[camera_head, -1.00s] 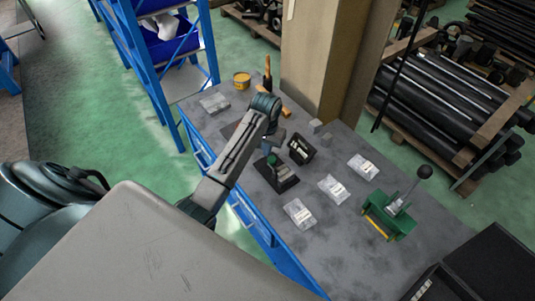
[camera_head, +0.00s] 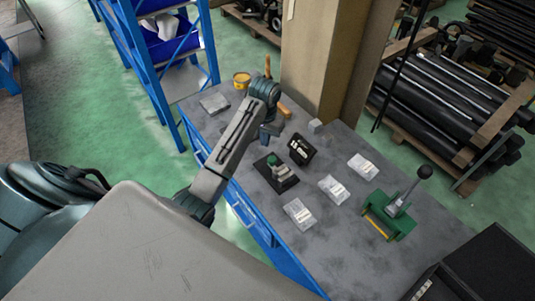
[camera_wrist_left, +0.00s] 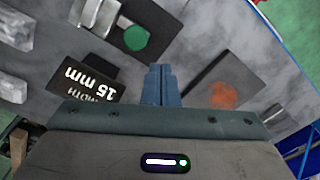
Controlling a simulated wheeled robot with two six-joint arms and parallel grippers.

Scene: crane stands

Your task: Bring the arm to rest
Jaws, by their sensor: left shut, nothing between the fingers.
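My left arm comes in from the left and reaches over the grey workbench (camera_head: 330,245). My left gripper (camera_head: 267,135) points down above the bench and is shut and empty. Its closed blue-grey fingers also show in the left wrist view (camera_wrist_left: 161,80). My right gripper does not show.
Several clear bags with labels (camera_head: 332,189) lie on the bench. A green lever press (camera_head: 390,218) stands at the right. A thick pillar (camera_head: 330,60) rises behind; a blue rack (camera_head: 165,60) is at the left.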

